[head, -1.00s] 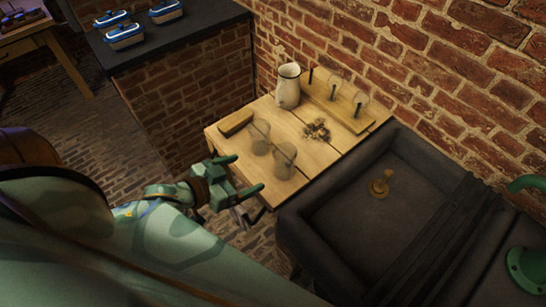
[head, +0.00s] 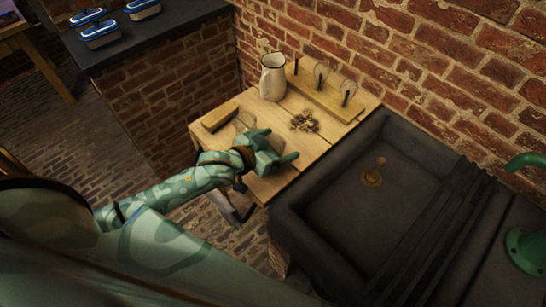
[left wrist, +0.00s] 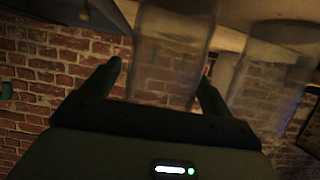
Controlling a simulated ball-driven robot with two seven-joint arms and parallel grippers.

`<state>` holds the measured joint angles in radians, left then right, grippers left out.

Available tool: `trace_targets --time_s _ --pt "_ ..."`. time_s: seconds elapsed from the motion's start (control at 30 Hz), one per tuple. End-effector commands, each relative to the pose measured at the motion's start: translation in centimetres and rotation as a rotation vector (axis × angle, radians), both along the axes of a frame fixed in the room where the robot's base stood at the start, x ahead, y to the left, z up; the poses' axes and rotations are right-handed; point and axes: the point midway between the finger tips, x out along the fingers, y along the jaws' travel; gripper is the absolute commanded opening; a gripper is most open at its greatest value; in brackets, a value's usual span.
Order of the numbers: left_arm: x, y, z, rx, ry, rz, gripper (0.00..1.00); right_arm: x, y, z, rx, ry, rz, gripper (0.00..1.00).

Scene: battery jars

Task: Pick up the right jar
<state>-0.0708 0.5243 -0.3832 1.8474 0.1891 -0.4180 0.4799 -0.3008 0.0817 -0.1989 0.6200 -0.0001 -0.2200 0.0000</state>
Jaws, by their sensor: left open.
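Two clear glass jars stand near the front of the wooden table (head: 225,145). The left jar (head: 244,120) shows behind my gripper in the head view. The right jar is mostly hidden there by my left gripper (head: 283,144). In the left wrist view, which looks upside down, the right jar (left wrist: 172,55) stands between the two open fingers of my left gripper (left wrist: 160,80). I cannot tell whether they touch it. The left jar (left wrist: 272,65) is beside it at the picture's right. My right gripper is out of view.
A white pitcher (head: 273,77) and a wooden rack (head: 325,97) with glass pieces stand at the back, against the brick wall. Small brown bits (head: 305,122) and a wooden block (head: 219,117) lie on the table. A dark sink (head: 335,195) adjoins at right.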

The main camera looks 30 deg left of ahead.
Motion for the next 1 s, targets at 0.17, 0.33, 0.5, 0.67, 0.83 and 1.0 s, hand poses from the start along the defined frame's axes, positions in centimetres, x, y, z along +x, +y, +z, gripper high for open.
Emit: trace_targets --time_s 0.17,0.33,0.5,0.67,0.83,1.0 --pt "0.3 -0.1 -0.1 0.0 0.001 -0.001 0.86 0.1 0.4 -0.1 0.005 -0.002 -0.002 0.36" --pt "0.3 -0.1 -0.1 0.0 0.0 -0.001 0.61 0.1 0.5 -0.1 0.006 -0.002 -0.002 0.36" --pt "0.3 -0.1 -0.1 0.0 0.0 -0.001 0.34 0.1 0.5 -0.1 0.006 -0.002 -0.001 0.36" --pt "0.3 -0.1 -0.1 0.001 0.0 -0.001 0.34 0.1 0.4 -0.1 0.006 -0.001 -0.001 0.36" --pt "0.3 -0.1 0.7 0.0 -0.002 -0.001 0.34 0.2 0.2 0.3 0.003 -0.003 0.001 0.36" --pt "0.3 -0.1 3.3 0.001 -0.005 0.0 0.34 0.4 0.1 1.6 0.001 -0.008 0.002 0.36"
